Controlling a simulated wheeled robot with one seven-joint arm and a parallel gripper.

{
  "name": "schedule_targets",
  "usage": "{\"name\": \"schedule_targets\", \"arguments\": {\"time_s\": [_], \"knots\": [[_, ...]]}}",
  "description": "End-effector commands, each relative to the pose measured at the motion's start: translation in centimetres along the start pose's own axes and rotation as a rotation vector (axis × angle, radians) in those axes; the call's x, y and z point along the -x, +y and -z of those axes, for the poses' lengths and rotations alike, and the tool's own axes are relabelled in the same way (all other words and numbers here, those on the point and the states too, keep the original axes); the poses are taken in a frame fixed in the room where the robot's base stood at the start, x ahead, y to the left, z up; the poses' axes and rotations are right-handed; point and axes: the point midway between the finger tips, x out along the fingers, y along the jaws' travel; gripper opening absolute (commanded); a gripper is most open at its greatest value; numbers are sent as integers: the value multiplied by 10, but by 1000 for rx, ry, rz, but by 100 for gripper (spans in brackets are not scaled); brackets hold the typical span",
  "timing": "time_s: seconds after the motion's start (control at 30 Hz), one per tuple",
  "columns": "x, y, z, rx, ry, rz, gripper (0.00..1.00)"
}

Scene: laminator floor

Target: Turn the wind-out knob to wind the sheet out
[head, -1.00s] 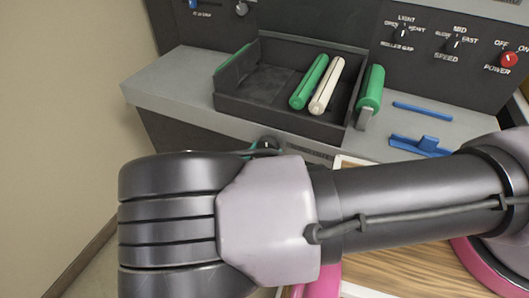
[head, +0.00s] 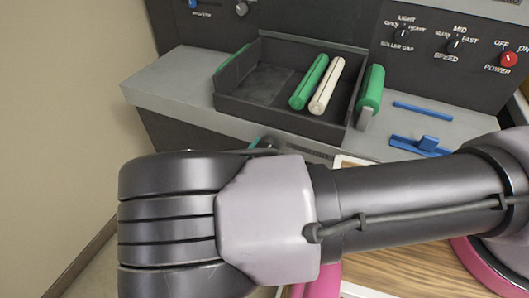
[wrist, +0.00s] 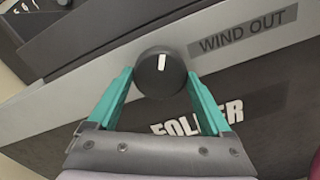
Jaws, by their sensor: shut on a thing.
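The wind-out knob (wrist: 160,72) is a round black knob with a white pointer line, in the upper middle of the wrist view. The pointer stands close to upright in that picture. A label reading WIND OUT (wrist: 243,32) is to its right. My gripper (wrist: 160,80) has teal fingers, one on each side of the knob, and is shut on it. In the head view my arm hides the knob, and only a bit of a teal finger (head: 256,143) shows. I cannot make out the sheet.
A dark tray (head: 285,118) on the grey ledge holds a green roller (head: 309,82) and a cream roller (head: 327,86). Another green roller (head: 371,88) stands right of it. Blue pieces (head: 420,145) lie further right. Switches and a red power knob (head: 509,59) are on the back panel.

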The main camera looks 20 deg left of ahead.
Motion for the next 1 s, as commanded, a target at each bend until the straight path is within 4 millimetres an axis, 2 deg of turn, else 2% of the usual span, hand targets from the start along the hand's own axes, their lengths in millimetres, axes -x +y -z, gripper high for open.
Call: {"name": "schedule_targets", "arguments": {"time_s": [1.0], "knots": [[0, 0, -1, -966, -2, 0, 28]]}}
